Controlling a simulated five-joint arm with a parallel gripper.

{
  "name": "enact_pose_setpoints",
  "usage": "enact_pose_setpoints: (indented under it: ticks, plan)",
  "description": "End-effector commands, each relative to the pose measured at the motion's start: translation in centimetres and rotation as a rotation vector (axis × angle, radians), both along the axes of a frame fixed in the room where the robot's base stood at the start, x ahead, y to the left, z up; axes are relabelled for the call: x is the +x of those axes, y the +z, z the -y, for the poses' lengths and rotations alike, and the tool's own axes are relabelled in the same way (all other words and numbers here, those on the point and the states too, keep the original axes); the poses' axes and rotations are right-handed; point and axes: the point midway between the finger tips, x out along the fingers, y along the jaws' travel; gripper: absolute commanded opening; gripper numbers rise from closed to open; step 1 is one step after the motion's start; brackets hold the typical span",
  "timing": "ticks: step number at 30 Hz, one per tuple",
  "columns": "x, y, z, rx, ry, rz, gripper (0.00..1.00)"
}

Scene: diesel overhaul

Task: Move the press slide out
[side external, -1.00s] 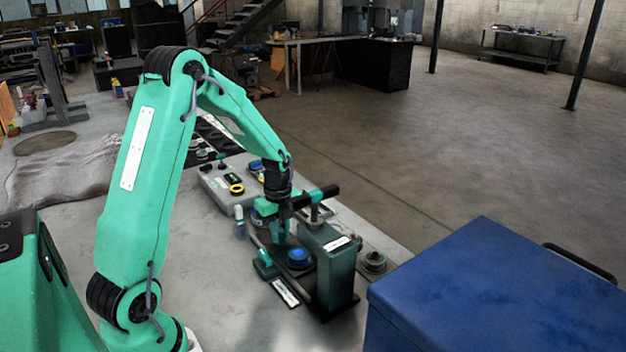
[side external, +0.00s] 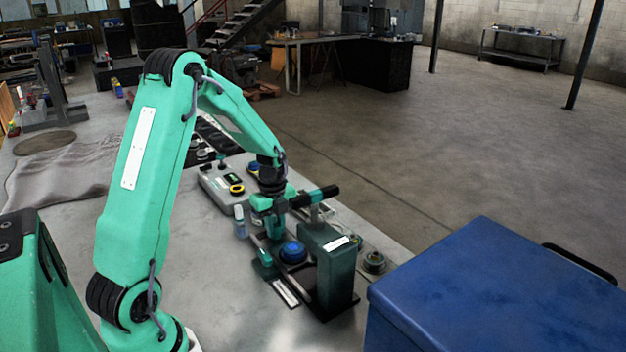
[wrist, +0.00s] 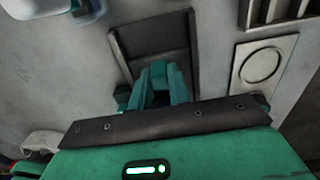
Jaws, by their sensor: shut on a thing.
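The press (side external: 327,270) is a dark green block with a white label and a dark horizontal bar at its top, standing near the bench's right edge. The press slide, on the rails at its left side, carries a blue round piece (side external: 293,252). My gripper (side external: 274,232) points down just left of the press and is shut on the slide, beside the blue piece. The exact grip point is hard to make out. In the wrist view, my teal fingers (wrist: 158,88) are close together, with a dark framed plate beyond them. The blue piece cannot be made out there.
A grey control box (side external: 220,185) with a yellow ring stands behind my gripper. A small clear bottle (side external: 240,222) stands left of it. A round metal part (side external: 374,262) sits right of the press. A blue chest (side external: 490,290) fills the right foreground. The front bench is clear.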

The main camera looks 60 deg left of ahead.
Motion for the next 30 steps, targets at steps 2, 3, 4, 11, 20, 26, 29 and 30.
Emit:
enact_pose_setpoints:
  ticks: [2, 3, 4, 11, 20, 26, 29, 30]
  plan:
    - [0.0, 0.1, -0.3, 0.001, 0.002, 0.001, 0.00]
    - [0.0, 0.1, -0.5, 0.001, 0.002, 0.001, 0.00]
    - [0.0, 0.1, -0.6, 0.001, 0.003, 0.001, 0.00]
    - [0.0, 0.1, -1.8, 0.001, 0.003, 0.001, 0.00]
    - [0.0, 0.2, -3.2, 0.001, 0.003, 0.001, 0.00]
    - [0.0, 0.1, -3.7, 0.001, 0.001, 0.001, 0.22]
    - [0.0, 0.1, -3.7, 0.000, 0.001, 0.001, 0.22]
    - [0.0, 0.1, -3.7, 0.000, 0.001, 0.001, 0.22]
